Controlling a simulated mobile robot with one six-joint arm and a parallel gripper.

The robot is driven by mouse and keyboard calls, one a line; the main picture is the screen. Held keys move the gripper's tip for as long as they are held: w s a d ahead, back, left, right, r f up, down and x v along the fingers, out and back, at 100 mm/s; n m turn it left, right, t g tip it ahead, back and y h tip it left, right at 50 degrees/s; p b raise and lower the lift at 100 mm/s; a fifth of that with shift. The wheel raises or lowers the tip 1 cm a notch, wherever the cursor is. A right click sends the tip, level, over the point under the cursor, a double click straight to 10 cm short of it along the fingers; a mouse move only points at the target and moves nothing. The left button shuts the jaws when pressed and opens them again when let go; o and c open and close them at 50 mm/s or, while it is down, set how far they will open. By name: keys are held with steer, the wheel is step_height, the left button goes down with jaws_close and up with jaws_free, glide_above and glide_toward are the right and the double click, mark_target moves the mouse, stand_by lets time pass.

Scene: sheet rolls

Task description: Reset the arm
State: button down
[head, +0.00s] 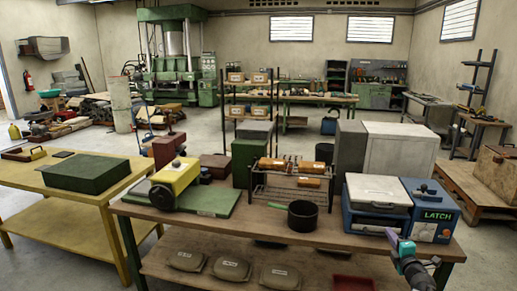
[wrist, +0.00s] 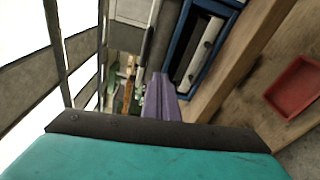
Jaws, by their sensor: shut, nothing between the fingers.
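My gripper (head: 390,236) shows at the lower right of the head view, in front of the workbench's right front edge. Its purple fingers are shut with nothing between them. In the wrist view the shut fingers (wrist: 160,84) point away from the teal wrist body, towards the blue box. The fingers look clear of the bench and of the things on it, though the exact gap cannot be told.
A blue box marked LATCH (head: 429,228) and a blue and white box (head: 377,195) stand close behind my gripper. A black pot (head: 302,216), a wire rack (head: 287,190) and a yellow device (head: 175,180) share the workbench (head: 250,231). A red tray (wrist: 296,86) sits on the lower shelf.

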steer(key=w+a+f+m+g+y, duration=0.2)
steer(key=w+a+f, duration=0.1)
steer(key=a+f, duration=1.3)
steer(key=s+a+f+m+g+h, duration=0.1)
steer(key=s+a+f+m+g, duration=0.1)
steer(key=s+a+f, duration=0.4)
steer(key=s+a+f+m+g, duration=0.3)
steer(key=a+f, duration=0.5)
steer(key=f, duration=0.2)
steer(key=s+a+f+m+g, duration=0.35)
steer(key=s+f, duration=0.35)
steer(key=s, duration=0.4)
steer(key=s+a+f+m+g, duration=0.2)
steer(key=s+a+f+g, duration=0.4)
steer(key=s, duration=0.5)
steer(key=s+a+m+g+y, duration=0.1)
steer(key=s+m+g, duration=0.1)
steer(key=s, duration=0.7)
steer(key=s+a+r+m+g, duration=0.1)
steer(key=s+m+g, duration=0.2)
steer(key=s, duration=0.6)
steer(key=shift+a+g+y, duration=0.25)
steer(key=shift+g+y, duration=0.15)
steer(key=shift+g, duration=0.45)
